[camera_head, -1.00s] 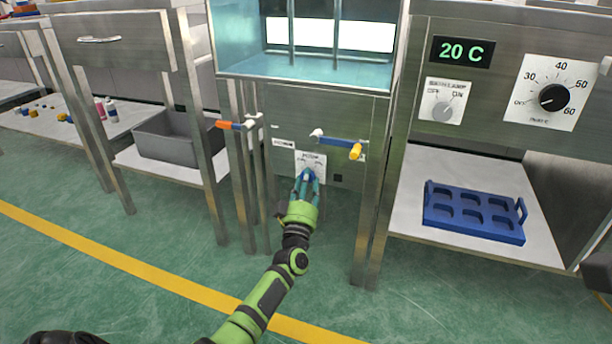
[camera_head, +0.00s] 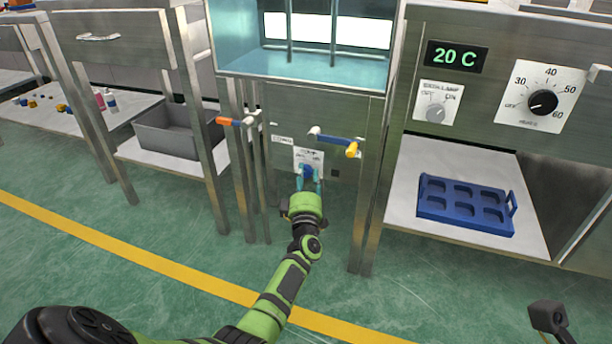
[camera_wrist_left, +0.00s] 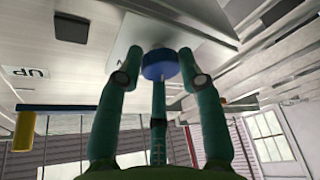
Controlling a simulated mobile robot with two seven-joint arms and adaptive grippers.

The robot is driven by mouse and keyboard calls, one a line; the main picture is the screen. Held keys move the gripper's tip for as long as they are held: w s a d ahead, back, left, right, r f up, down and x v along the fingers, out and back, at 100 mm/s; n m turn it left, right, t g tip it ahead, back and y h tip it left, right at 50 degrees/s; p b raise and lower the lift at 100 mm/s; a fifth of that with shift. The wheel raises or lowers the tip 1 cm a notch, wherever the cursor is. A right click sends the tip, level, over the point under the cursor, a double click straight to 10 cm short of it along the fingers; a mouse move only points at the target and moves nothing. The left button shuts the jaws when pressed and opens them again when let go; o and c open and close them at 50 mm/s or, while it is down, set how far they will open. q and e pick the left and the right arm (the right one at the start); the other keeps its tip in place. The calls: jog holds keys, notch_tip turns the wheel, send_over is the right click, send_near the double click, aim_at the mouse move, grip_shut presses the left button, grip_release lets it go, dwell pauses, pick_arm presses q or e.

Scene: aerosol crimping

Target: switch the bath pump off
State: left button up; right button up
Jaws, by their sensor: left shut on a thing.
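The pump switch is a round blue knob (camera_head: 308,171) on a white label plate (camera_head: 309,154), low on the front panel of the bath (camera_head: 283,100). My left gripper (camera_head: 308,180) has its teal fingers around the knob and is shut on it. In the left wrist view the blue knob (camera_wrist_left: 159,65) sits between the fingers (camera_wrist_left: 158,85), close to the panel. The fingers and wrist hide part of the plate, and I cannot tell which way the knob points. My right gripper is out of view.
Steel legs (camera_head: 375,200) flank the panel. At right are a lamp switch (camera_head: 437,112), a temperature dial (camera_head: 543,102) and a blue tray (camera_head: 466,205). The green floor in front is open.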

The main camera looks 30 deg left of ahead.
pick_arm(q)
jog(key=shift+s+a+r, duration=0.1)
jog(key=shift+a+r, duration=0.1)
jog(key=shift+a, duration=0.15)
jog(key=o, duration=1.1)
jog(key=shift+f, duration=0.1)
jog(key=shift+d, duration=0.15)
jog(key=shift+s+d+f, duration=0.15)
jog(key=shift+s+d, duration=0.05)
jog(key=v, duration=1.1)
jog(key=shift+s, duration=0.15)
